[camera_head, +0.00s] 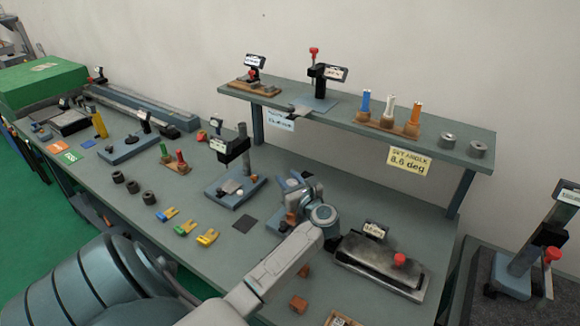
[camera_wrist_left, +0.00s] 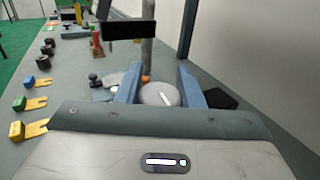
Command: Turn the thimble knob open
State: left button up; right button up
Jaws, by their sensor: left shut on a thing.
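The thimble knob (camera_wrist_left: 158,94) is a round grey disc with a white line on its face, in the middle of the left wrist view. My left gripper (camera_wrist_left: 160,88) is shut on it, with one blue-grey finger on each side. The white line lies slantwise. In the head view, my left gripper (camera_head: 292,190) reaches over the bench just left of the dark block device, and I cannot make out the knob there. My right gripper is in neither view.
A stand with a post (camera_head: 236,180) is close to the left of my gripper. A dark block device with a red knob (camera_head: 399,259) lies to the right. A raised shelf (camera_head: 340,125) stands behind. Yellow, green and blue clips (camera_head: 207,237) lie to the left, near several dark cylinders.

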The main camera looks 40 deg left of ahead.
pick_arm(q)
jog(key=shift+n+g+b, duration=0.5)
jog(key=shift+g, duration=0.2)
jog(key=shift+r, duration=0.1)
jog(key=o, duration=1)
